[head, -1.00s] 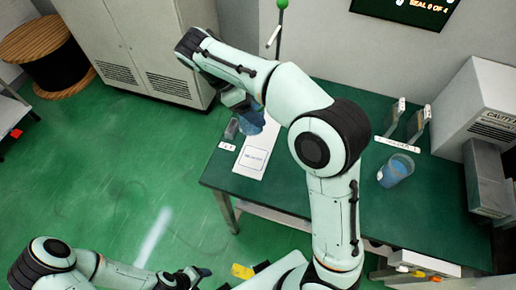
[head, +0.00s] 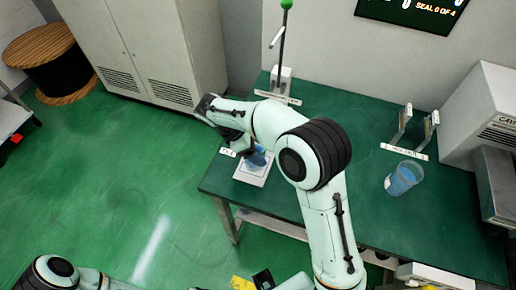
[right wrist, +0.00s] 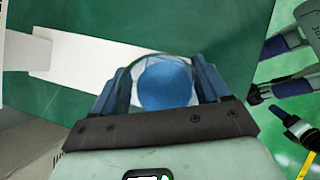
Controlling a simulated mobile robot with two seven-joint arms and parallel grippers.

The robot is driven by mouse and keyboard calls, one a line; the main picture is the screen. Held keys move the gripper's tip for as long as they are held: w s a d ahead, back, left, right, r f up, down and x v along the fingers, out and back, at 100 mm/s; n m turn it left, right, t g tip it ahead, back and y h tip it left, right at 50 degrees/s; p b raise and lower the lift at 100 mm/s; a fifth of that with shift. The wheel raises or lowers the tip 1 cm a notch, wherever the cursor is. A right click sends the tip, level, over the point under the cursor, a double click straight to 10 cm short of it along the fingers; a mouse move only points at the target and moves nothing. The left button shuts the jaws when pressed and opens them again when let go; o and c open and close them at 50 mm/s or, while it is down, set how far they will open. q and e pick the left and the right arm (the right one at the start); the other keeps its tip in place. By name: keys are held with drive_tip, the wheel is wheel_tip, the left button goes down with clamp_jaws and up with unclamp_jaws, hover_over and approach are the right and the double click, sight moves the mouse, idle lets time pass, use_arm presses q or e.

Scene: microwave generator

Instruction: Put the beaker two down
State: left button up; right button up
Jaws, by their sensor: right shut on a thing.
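My right gripper (head: 252,154) is shut on a beaker with blue contents (head: 259,158), over the white pad (head: 250,175) at the table's left end. In the right wrist view, the clear beaker (right wrist: 166,84) sits between the blue fingers of the right gripper (right wrist: 160,88), with the white pad (right wrist: 85,60) behind it. I cannot tell whether the beaker touches the pad. A second beaker with blue contents (head: 403,178) stands on the table at the right. My left gripper is outside the head view; dark parts at the right of the wrist view do not show its state.
The green table (head: 350,225) has free room between the pad and the second beaker. A stand with a green-topped rod (head: 281,70) is at the back. Two upright holders (head: 418,127) and a grey-white machine (head: 487,120) are at the right. A cabinet (head: 150,45) stands behind.

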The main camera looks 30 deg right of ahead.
drive_tip(key=shift+f, duration=0.1)
drive_tip(key=o, duration=1.3)
drive_tip(key=shift+c, duration=0.2)
use_arm(q)
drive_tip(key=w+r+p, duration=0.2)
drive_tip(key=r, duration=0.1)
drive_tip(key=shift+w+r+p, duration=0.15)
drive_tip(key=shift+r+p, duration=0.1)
drive_tip(key=shift+p, duration=0.15)
use_arm(e)
drive_tip(key=v, duration=1.2)
